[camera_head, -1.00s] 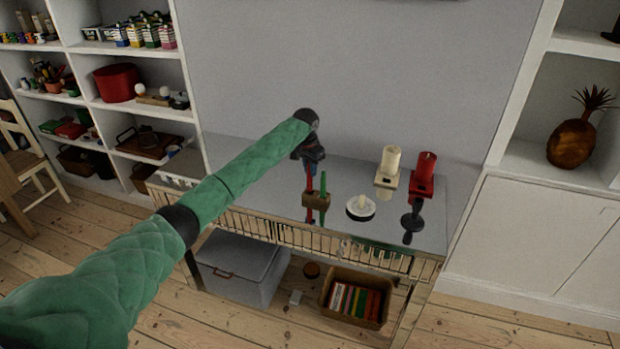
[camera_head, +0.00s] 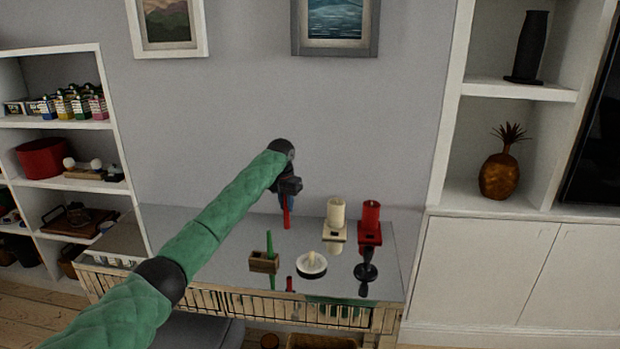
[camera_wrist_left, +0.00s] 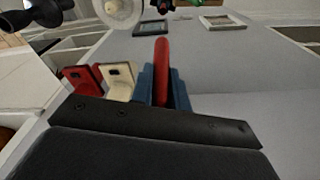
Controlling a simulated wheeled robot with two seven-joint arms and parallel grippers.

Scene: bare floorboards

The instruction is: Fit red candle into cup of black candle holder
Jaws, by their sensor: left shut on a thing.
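My left gripper (camera_head: 285,204) is shut on a slim red candle (camera_head: 286,219) and holds it upright above the shiny table. In the left wrist view the red candle (camera_wrist_left: 162,70) sticks out between the blue fingers (camera_wrist_left: 163,92). The black candle holder (camera_head: 366,271) stands on the table to the right of my gripper, apart from the candle. It also shows at the top left of the left wrist view (camera_wrist_left: 47,12); its cup opening is too small to make out. My right gripper is not in view.
A wooden block (camera_head: 264,263) holds a green candle (camera_head: 269,243). A white dish holder (camera_head: 311,266) stands between it and the black holder. The wall rises behind the table.

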